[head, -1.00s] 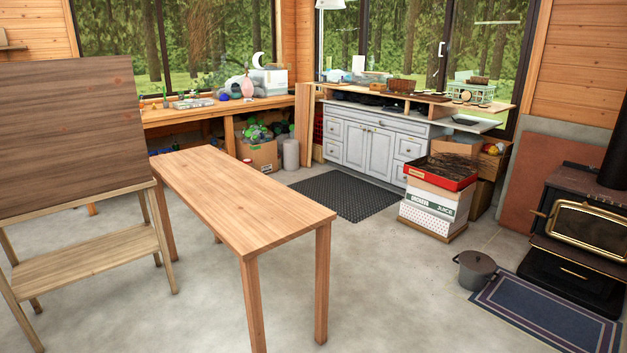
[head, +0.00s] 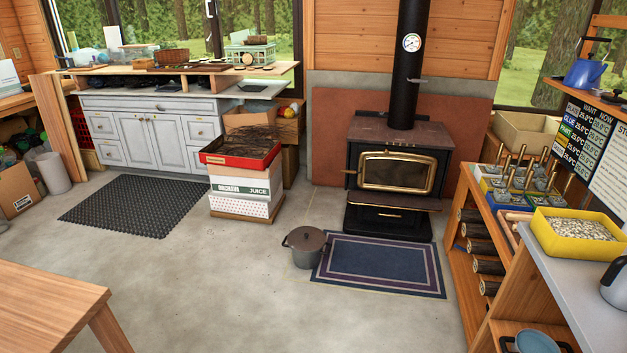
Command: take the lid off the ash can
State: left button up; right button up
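The ash can (head: 304,250) is a small dark grey pot-shaped can on the concrete floor, left of the stove and at the left corner of the blue rug. Its lid (head: 304,239) is on top, with a small knob. Handles show at its sides. Neither of my grippers shows in the head view.
A black wood stove (head: 398,170) stands behind the blue rug (head: 381,264). Stacked boxes (head: 240,186) stand left of and behind the can. A wooden table (head: 45,305) is at the lower left, a shelf bench (head: 550,265) at the right. Floor in front of the can is clear.

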aim_at(303, 239)
jog(key=i+l, duration=0.15)
jog(key=i, duration=0.35)
jog(key=i+l, duration=0.15)
jog(key=i, duration=0.55)
